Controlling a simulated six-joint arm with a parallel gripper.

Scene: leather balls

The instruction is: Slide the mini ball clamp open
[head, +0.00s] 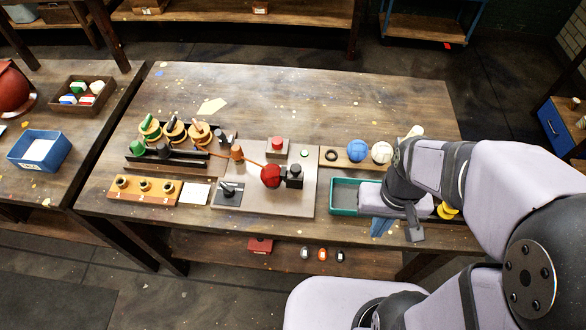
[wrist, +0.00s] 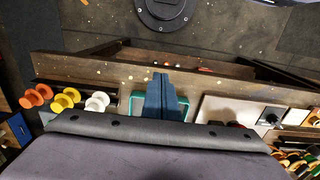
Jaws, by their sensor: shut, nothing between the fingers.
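A red ball (head: 271,176) sits on a grey board (head: 240,155) in the middle of the bench, against a small black clamp block (head: 294,176) on its right. I cannot tell from here whether the clamp's slide is open or shut. My gripper (head: 381,228) is to the right of the clamp, pointing down near the bench's front edge by the teal tray (head: 345,184). In the wrist view its blue fingers (wrist: 162,95) are together and empty, in front of the teal tray. The clamp is not clear in the wrist view.
A black lever on a dark plate (head: 229,193) and a red button (head: 277,143) are on the board. A blue ball (head: 357,151) and a white ball (head: 381,152) sit behind the tray. Spools (head: 173,129) stand at the left. The bench's back is mostly clear.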

